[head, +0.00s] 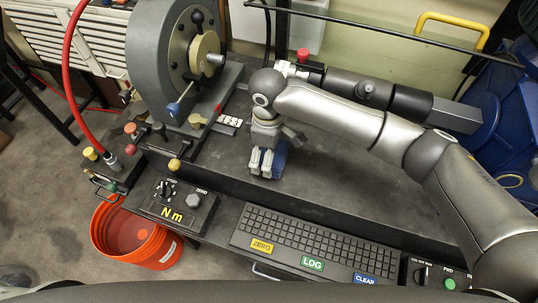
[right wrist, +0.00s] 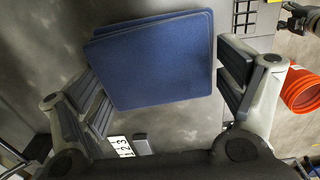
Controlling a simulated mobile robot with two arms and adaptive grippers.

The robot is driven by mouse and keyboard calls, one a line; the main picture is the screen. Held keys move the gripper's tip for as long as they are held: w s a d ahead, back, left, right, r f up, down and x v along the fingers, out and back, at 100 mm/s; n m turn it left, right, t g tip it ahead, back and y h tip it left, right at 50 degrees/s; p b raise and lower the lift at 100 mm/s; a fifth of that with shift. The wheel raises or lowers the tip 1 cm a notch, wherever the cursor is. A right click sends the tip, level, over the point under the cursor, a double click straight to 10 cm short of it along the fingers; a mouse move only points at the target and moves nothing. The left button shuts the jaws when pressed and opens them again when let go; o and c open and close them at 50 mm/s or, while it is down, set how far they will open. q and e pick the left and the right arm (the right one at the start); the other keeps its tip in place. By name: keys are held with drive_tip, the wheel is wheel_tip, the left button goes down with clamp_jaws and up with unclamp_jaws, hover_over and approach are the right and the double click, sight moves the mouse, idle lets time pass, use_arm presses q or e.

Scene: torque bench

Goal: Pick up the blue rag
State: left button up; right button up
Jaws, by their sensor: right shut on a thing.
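The blue rag (head: 281,157) is on the dark bench top, mostly hidden behind my right gripper in the head view. In the right wrist view the rag (right wrist: 152,58) looks like a flat, folded square with a second layer showing at its upper and left edges. My right gripper (head: 266,168) points down at the bench. In the right wrist view its two fingers (right wrist: 158,85) are on either side of the rag, shut on it. I cannot tell whether the rag is lifted off the bench. My left gripper is not in view.
A large grey torque machine (head: 158,62) stands left of my gripper. A black keyboard (head: 318,240) and an Nm display box (head: 180,208) lie along the front. An orange bucket (head: 125,235) is on the floor. A dark cylindrical tool (head: 362,92) lies behind my arm.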

drive_tip(key=s+r, duration=0.1)
drive_tip(key=r, duration=0.1)
drive_tip(key=s+a+r+b, duration=0.1)
drive_tip(key=r, duration=0.1)
drive_tip(key=s+a+r+b, duration=0.1)
drive_tip(key=r, duration=0.1)
drive_tip(key=shift+s+r, duration=0.2)
drive_tip(key=shift+s, duration=0.1)
drive_tip(key=s+a+r+b, duration=0.1)
drive_tip(key=s+a+r, duration=0.3)
drive_tip(key=s, duration=0.5)
drive_tip(key=shift+r, duration=0.7)
